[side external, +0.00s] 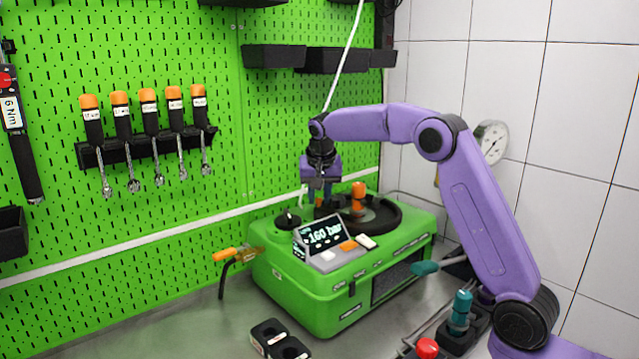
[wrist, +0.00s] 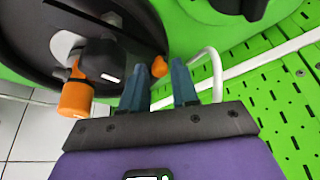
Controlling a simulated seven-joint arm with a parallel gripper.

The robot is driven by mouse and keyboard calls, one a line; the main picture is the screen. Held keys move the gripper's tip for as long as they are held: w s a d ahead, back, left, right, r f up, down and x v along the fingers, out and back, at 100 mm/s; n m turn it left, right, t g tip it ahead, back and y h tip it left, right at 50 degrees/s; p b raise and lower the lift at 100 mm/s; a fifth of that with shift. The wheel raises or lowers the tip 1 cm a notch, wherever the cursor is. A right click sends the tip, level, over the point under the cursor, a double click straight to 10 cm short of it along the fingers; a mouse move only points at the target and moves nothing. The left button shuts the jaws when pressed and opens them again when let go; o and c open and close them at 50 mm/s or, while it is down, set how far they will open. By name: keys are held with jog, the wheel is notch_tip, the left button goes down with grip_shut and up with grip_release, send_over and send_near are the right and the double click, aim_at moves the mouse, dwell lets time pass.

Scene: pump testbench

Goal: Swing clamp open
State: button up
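The clamp seems to be on the black round plate (side external: 388,219) on top of the green pump tester. An upright orange-capped part (side external: 358,190) stands on this plate, and in the wrist view the orange cylinder (wrist: 75,98) lies left of my fingers beside a black block. A small orange tip (wrist: 159,66) shows between my fingertips in the wrist view; I cannot tell whether either finger touches it. My gripper (side external: 322,196) points down over the left part of the plate. Its two blue-grey fingers (wrist: 160,76) are apart, with nothing clearly gripped.
The tester's display (side external: 323,235) reads 160 bar and stands in front of the plate. A white hose (wrist: 208,70) passes right of my fingers. An orange-handled valve (side external: 226,254) sticks out at the tester's left. The green pegboard with tools (side external: 148,130) stands behind.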

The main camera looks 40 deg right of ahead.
jog(key=v, duration=1.7)
jog(key=shift+r, duration=0.25)
jog(key=s+a+f+n+g+y, duration=0.1)
jog(key=s+a+f+n, duration=0.45)
jog(key=s, duration=0.25)
jog(key=s+a+f+n+y, duration=0.2)
jog(key=s+a+f+n, duration=0.3)
jog(key=s, duration=0.3)
jog(key=s+d+f+n+g, duration=0.1)
jog(key=s+d+f+n, duration=0.1)
jog(key=s, duration=0.6)
jog(key=s+d+f+n, duration=0.2)
jog(key=s+f+n, duration=0.2)
jog(key=s, duration=0.5)
jog(key=s+d+f+n+g, duration=0.1)
jog(key=s+d+f+n, duration=0.1)
jog(key=s+f, duration=0.5)
jog(key=shift+s+d+n+g, duration=0.3)
jog(key=shift+s+n, duration=0.25)
jog(key=shift+s, duration=0.65)
